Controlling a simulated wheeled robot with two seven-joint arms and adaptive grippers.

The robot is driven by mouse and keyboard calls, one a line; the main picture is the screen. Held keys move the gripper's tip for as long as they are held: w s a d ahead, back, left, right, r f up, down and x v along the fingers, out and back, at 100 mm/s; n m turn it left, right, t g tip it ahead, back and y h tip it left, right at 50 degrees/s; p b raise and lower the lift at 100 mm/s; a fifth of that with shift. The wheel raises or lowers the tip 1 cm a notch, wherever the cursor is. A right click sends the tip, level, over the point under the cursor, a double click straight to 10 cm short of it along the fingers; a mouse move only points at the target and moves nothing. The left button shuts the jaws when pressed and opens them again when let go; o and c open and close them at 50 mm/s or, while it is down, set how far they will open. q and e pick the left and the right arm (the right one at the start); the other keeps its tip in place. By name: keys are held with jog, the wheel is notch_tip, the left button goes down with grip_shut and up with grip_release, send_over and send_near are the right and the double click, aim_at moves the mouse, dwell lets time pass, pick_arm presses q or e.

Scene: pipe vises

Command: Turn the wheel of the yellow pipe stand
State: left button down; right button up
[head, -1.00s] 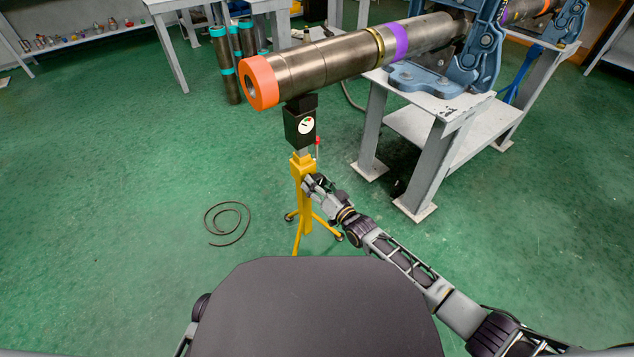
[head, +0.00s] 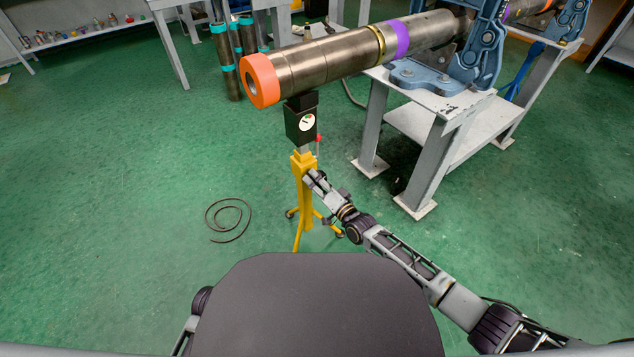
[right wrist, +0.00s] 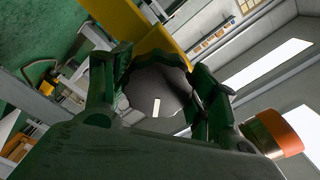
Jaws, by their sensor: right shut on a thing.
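The yellow pipe stand (head: 305,205) stands upright on the floor, its black head under a long grey pipe (head: 340,58) with an orange end ring. My right gripper (head: 312,178) is at the upper part of the stand's yellow post. In the right wrist view my right gripper (right wrist: 155,95) has its two fingers on either side of a dark round wheel (right wrist: 160,88), next to the yellow post (right wrist: 150,38). It is shut on the wheel. In the head view the wheel is hidden behind the gripper. My left gripper is not in view.
A grey table (head: 440,108) with a blue vise (head: 480,55) holding the pipe stands to the right. A coiled hose (head: 228,220) lies on the green floor at left. Dark pipes (head: 225,65) stand behind. The floor at left is mostly clear.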

jog(key=o, duration=1)
jog(key=shift+v, duration=6)
